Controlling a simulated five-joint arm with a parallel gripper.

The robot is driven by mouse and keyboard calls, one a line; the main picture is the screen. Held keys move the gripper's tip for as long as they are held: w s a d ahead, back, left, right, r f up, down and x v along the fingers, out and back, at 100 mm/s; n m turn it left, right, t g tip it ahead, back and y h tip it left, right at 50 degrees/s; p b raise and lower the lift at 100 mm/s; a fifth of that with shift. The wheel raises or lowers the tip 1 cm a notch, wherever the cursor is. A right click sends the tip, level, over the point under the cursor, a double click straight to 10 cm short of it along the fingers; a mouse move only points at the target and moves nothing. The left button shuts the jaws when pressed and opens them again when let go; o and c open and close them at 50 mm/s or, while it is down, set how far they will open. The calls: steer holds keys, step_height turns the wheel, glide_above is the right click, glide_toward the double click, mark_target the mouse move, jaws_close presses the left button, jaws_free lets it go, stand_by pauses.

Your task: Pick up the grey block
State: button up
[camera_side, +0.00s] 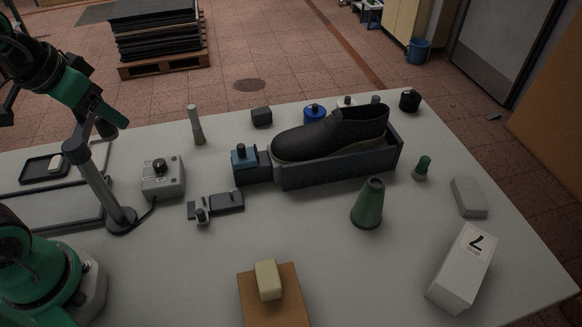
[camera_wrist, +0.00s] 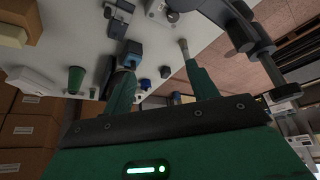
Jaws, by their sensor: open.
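Two grey pieces are block-like in the side view. A small dark grey block (camera_side: 262,117) sits near the table's back edge, behind the shoe. A flat light grey slab (camera_side: 469,197) lies at the right side of the table. My gripper (camera_side: 108,128) is raised at the upper left, well apart from both. In the wrist view my gripper (camera_wrist: 158,55) has its two fingers spread, with nothing held between them.
A black shoe (camera_side: 325,136) rests in a dark grey holder (camera_side: 340,170) mid-table. A green cone (camera_side: 368,205), a white box (camera_side: 461,268), a grey control box (camera_side: 163,178) and a yellowish block (camera_side: 268,281) stand around it. A dark post (camera_side: 98,185) rises at the left. The front centre-right is clear.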

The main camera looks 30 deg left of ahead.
steer(key=w+r+m+g, duration=0.2)
steer(key=w+r, duration=0.1)
steer(key=w, duration=0.9)
steer(key=m+g, duration=0.3)
steer(key=m, duration=0.2)
glide_above(257, 112)
step_height(257, 112, down, 20)
steer(key=shift+s+r, duration=0.15)
steer(key=shift+r, duration=0.05)
steer(key=shift+f, duration=0.4)
steer(key=shift+f, duration=1.3)
